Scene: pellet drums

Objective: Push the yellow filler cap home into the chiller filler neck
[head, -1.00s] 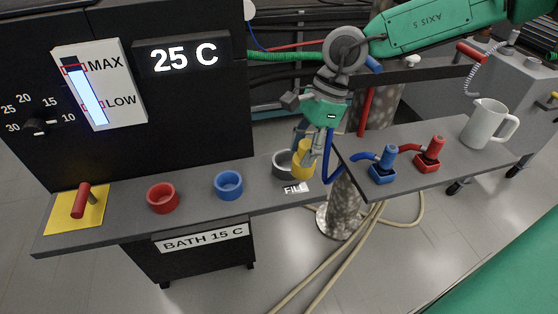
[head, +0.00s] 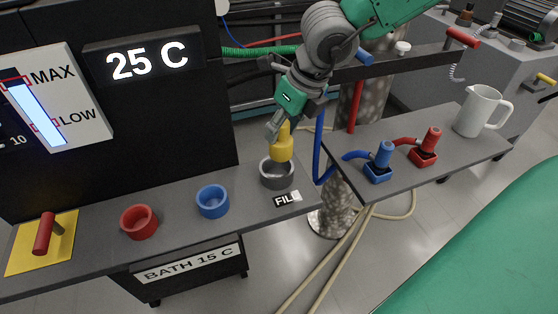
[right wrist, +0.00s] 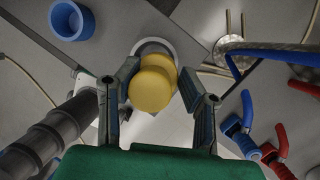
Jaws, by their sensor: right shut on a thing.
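The yellow filler cap (head: 281,148) is in my right gripper (head: 279,128), which comes down from the upper right and is shut on it. The cap is over the grey filler neck (head: 277,176) by the FILL label; its lower edge overlaps the neck's rim in the picture. I cannot tell whether they touch. In the right wrist view the cap (right wrist: 152,88) is between the fingers (right wrist: 160,90) and covers much of the round neck (right wrist: 155,46). My left gripper is not in view.
The shelf (head: 168,260) carries a blue cup-shaped ring (head: 212,202), a red one (head: 139,222) and a red handle (head: 44,234) on a yellow plate. A side shelf holds blue (head: 379,162) and red (head: 425,147) hose fittings and a white jug (head: 480,110). A blue hose hangs close right of the cap.

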